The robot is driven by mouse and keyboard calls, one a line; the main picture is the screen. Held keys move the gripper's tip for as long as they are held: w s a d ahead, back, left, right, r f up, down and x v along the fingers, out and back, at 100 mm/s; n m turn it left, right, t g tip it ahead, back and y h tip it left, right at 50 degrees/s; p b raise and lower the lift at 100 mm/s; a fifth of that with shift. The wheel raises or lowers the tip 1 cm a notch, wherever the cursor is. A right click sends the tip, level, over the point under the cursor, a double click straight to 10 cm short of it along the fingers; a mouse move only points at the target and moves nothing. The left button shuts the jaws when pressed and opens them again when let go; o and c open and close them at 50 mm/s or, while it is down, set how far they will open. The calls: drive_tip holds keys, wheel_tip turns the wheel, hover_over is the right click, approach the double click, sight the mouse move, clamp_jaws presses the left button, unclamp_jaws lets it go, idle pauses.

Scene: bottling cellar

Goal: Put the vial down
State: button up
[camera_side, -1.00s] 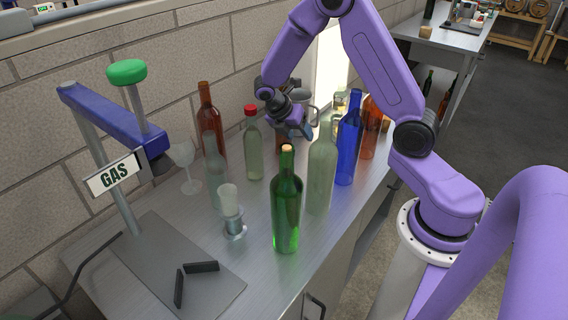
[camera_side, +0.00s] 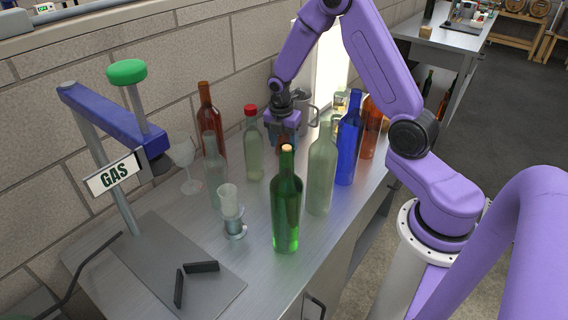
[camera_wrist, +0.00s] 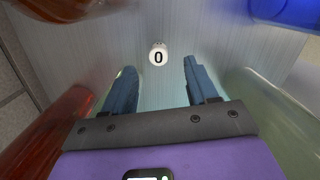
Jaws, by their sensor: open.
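A small vial with a round white cap marked "0" (camera_wrist: 158,55) shows in the wrist view, apparently upright on the metal bench. My gripper (camera_wrist: 159,69) is open, its two blue fingers apart with nothing held between them. The cap lies just beyond the fingertips, roughly midway between them in the picture. I cannot tell the height between fingers and cap. In the side view my gripper (camera_side: 284,143) points down among the bottles, and its fingertips are partly hidden behind the green bottle (camera_side: 287,205). I cannot make out the vial in that view.
Bottles crowd my gripper: a blue one (camera_side: 348,140), a pale clear one (camera_side: 320,170), a red-capped one (camera_side: 253,150) and brown ones (camera_side: 370,130). A metal jug (camera_side: 303,103) stands behind. A wine glass (camera_side: 186,165) and the GAS-labelled stand (camera_side: 114,174) are left. The front-left bench is freer.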

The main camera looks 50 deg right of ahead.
drive_tip(key=shift+w+d+f, duration=0.1)
drive_tip(key=shift+d+f, duration=0.05)
drive_tip(key=shift+f, duration=1.3)
drive_tip(key=shift+w+d+f, duration=0.1)
drive_tip(key=shift+f, duration=1.3)
drive_tip(key=shift+w+d+f, duration=0.1)
drive_tip(key=shift+d+f, duration=0.05)
drive_tip(key=shift+f, duration=1.3)
drive_tip(key=shift+s, duration=0.1)
clamp_jaws()
